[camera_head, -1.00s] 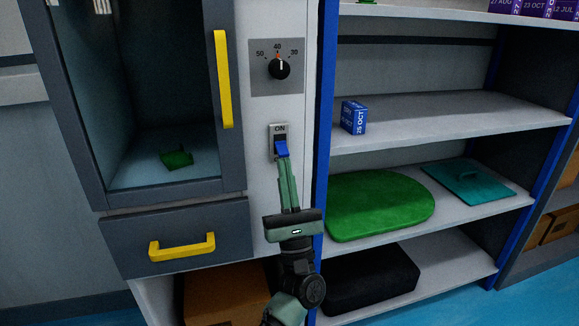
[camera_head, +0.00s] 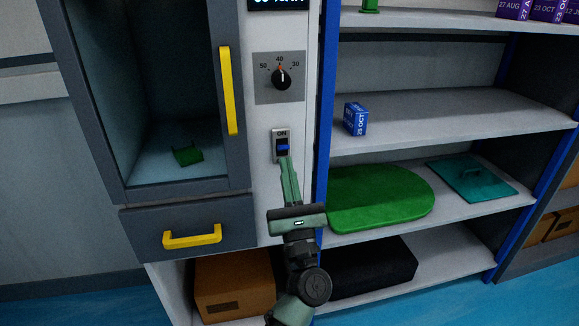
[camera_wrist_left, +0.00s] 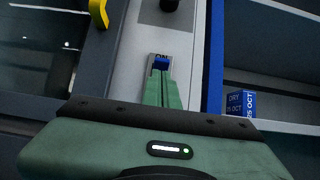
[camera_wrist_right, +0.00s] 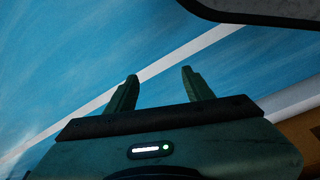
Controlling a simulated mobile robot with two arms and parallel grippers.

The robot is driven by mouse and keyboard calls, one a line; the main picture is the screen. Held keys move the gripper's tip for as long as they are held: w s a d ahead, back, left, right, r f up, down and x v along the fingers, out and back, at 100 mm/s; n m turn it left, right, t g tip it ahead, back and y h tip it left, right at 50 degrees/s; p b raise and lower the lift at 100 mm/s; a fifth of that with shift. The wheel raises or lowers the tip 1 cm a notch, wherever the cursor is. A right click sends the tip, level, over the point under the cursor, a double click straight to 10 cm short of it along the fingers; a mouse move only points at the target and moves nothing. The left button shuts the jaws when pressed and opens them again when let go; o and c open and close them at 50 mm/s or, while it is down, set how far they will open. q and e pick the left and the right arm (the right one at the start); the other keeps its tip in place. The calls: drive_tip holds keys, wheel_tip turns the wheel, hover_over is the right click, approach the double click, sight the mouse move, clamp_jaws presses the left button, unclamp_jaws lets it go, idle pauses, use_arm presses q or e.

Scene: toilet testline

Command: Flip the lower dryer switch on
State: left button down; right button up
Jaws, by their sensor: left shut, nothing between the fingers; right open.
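The dryer switch (camera_head: 281,146) is a grey plate with a dark slot, a blue lever and an "ON" label at its top. The lever looks short, with dark slot above and below it. In the left wrist view the blue lever (camera_wrist_left: 160,63) shows close under the label, just beyond the fingertips. My left gripper (camera_head: 286,160) is shut and empty, its fingertips at the switch's lower edge; contact cannot be told. My right gripper (camera_wrist_right: 158,82) is open and empty over blue floor.
A dial (camera_head: 281,79) sits above the switch. A yellow cabinet handle (camera_head: 228,90) and a drawer handle (camera_head: 192,238) stick out at the left. Shelves to the right hold a blue box (camera_head: 355,118) and a green mat (camera_head: 378,198).

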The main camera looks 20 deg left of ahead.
use_arm(q)
drive_tip(key=b+v, duration=0.1)
drive_tip(key=v, duration=0.6)
drive_tip(key=shift+s+d+f, duration=0.15)
drive_tip(key=shift+s+f, duration=0.1)
drive_tip(key=shift+f, duration=0.05)
use_arm(e)
drive_tip(key=r, duration=0.1)
drive_tip(key=w+r, duration=0.1)
drive_tip(key=r, duration=0.2)
drive_tip(key=shift+w+a+r, duration=0.1)
drive_tip(key=shift+w+r, duration=0.15)
drive_tip(key=shift+w, duration=0.05)
